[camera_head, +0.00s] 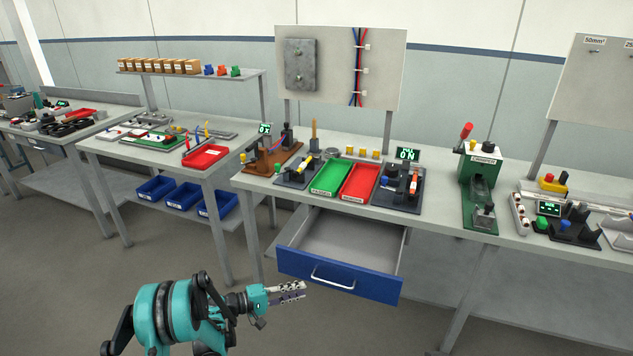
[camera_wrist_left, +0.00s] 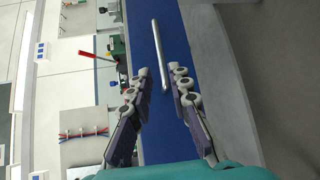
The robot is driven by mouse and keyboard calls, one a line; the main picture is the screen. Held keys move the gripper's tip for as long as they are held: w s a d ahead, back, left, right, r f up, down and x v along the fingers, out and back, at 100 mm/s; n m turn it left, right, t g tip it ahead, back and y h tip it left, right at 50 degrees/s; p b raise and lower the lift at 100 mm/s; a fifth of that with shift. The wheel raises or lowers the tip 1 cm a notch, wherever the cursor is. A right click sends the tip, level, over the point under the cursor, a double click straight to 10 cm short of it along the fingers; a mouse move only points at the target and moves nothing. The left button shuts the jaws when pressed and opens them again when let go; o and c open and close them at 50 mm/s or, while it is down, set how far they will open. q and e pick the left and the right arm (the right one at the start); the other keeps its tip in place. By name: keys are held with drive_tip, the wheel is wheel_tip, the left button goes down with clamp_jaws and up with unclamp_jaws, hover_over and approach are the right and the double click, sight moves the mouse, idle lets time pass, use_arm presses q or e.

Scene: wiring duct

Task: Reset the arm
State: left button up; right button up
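My left gripper (camera_head: 304,291) is at the lower middle of the head view, on its teal arm, in front of and below the left part of the blue drawer front (camera_head: 338,276). In the left wrist view its two fingers (camera_wrist_left: 161,70) stand apart with nothing held between them. My right gripper is not in view.
The drawer is pulled out and its visible inside (camera_head: 345,246) is empty. The workbench (camera_head: 430,216) above holds a green tray (camera_head: 331,177), a red tray (camera_head: 359,183) and a green press (camera_head: 480,185). Blue bins (camera_head: 184,194) sit under the left bench. The floor (camera_head: 70,270) at left is clear.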

use_arm(q)
drive_tip(key=s+r+m+g+y, duration=0.1)
drive_tip(key=s+r+y, duration=0.2)
drive_tip(key=s+r, duration=0.3)
drive_tip(key=s+r+m+y, duration=0.1)
drive_tip(key=s+r+y, duration=0.25)
drive_tip(key=r, duration=0.45)
drive_tip(key=s+a+r+m+y, duration=0.1)
drive_tip(key=s+a+y, duration=0.3)
drive_tip(key=s, duration=0.6)
drive_tip(key=s+a+r+m+t+y, duration=0.1)
drive_tip(key=s+a+m+y, duration=0.3)
drive_tip(key=s, duration=0.7)
drive_tip(key=shift+s, duration=0.2)
